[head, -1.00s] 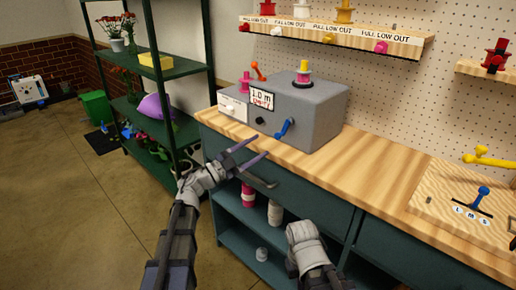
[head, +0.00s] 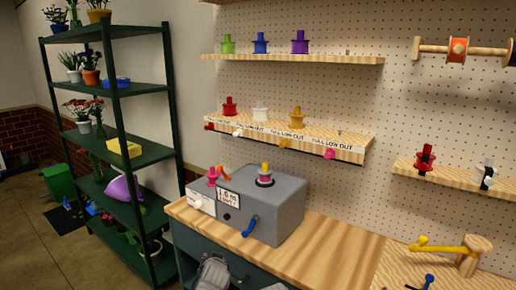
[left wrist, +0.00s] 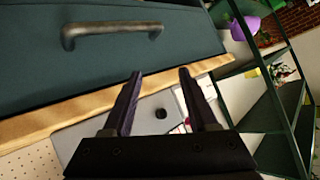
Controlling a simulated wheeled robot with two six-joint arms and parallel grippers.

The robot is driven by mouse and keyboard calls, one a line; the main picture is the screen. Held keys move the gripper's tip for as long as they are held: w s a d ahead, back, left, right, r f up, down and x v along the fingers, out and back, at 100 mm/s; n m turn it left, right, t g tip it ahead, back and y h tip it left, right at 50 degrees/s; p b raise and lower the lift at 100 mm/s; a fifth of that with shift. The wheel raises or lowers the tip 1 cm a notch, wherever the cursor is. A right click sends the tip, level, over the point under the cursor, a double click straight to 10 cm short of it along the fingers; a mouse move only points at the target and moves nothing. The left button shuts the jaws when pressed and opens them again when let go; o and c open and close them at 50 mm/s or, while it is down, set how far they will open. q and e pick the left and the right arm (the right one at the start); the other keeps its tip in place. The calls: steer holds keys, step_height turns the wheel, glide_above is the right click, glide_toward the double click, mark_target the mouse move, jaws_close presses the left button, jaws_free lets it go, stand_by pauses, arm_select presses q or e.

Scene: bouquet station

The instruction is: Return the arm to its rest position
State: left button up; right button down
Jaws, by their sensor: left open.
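My left gripper (left wrist: 161,74) shows in the left wrist view with its two dark fingers apart and nothing between them. It is near the workbench's front edge (left wrist: 60,118); the grey machine (left wrist: 90,128) shows beyond the fingers. In the head view only a grey piece of my left arm (head: 215,273) shows at the bottom, in front of the bench, and its fingers are out of frame. My right gripper is not in view; at most a sliver of that arm shows at the bottom edge.
The grey machine with a blue crank (head: 250,226) stands on the wooden worktop (head: 335,250). A green shelf rack (head: 115,100) with flower pots stands at the left. Pegboard shelves (head: 300,63) hold coloured spools. A drawer handle (left wrist: 112,33) is near the left gripper.

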arm_select(q)
steer(key=s+d+g+p, duration=0.2)
steer(key=s+g, duration=0.2)
steer(key=s, duration=0.4)
steer(key=s+d+f+m+g+p, duration=0.1)
steer(key=s+d+g+p, duration=0.1)
steer(key=s, duration=0.6)
steer(key=s+d+f+g+h+p, duration=0.1)
steer(key=s+d+g, duration=0.3)
steer(key=s, duration=0.4)
steer(key=shift+s+d+m+g+p, duration=0.15)
steer(key=shift+s+m+g+p, duration=0.2)
steer(key=shift+g+p, duration=0.45)
steer(key=shift+w+f, duration=0.1)
